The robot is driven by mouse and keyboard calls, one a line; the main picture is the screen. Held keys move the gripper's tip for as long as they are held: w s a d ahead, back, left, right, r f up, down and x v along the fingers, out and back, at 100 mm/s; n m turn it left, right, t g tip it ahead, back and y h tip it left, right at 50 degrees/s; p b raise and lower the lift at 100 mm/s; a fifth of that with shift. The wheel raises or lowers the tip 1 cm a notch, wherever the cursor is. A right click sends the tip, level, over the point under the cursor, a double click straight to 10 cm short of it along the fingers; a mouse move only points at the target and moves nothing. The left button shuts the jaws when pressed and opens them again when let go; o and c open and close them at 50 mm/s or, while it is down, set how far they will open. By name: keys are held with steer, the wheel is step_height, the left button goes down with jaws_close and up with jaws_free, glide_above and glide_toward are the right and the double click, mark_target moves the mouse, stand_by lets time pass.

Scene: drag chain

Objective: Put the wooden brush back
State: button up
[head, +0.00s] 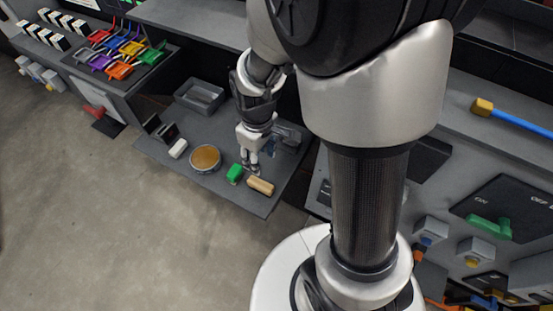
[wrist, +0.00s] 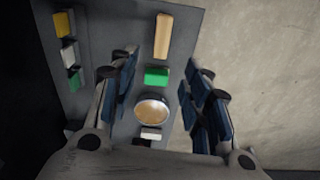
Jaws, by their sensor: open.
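The wooden brush (head: 260,186), a light tan block, lies on the grey pull-out shelf (head: 228,190) near its front right corner. In the wrist view it is the long tan piece (wrist: 163,37) at the top, beyond my fingertips. My gripper (head: 251,168) is open and empty, pointing down over the shelf close to the brush. In the wrist view its blue-padded fingers (wrist: 163,78) stand wide apart, with a green block (wrist: 156,77) showing between them. The green block (head: 235,173) lies just left of the brush. The brush's underside is hidden.
A round tan-topped tin (head: 206,157) and a white block (head: 178,149) lie left on the shelf. A grey tray (head: 200,96) stands behind. Coloured-handled tools (head: 119,50) fill a rack at upper left. Open floor (head: 90,210) lies in front.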

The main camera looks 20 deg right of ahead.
steer(key=s+r+m+t, duration=0.2)
steer(key=s+r+m, duration=0.1)
steer(key=s+r, duration=0.4)
steer(key=s+r+m+t, duration=0.2)
steer(key=s+r, duration=0.5)
steer(key=r, duration=0.5)
steer(key=shift+s+r+m, duration=0.25)
steer(key=shift+s+m, duration=0.05)
steer(key=shift+m, duration=0.3)
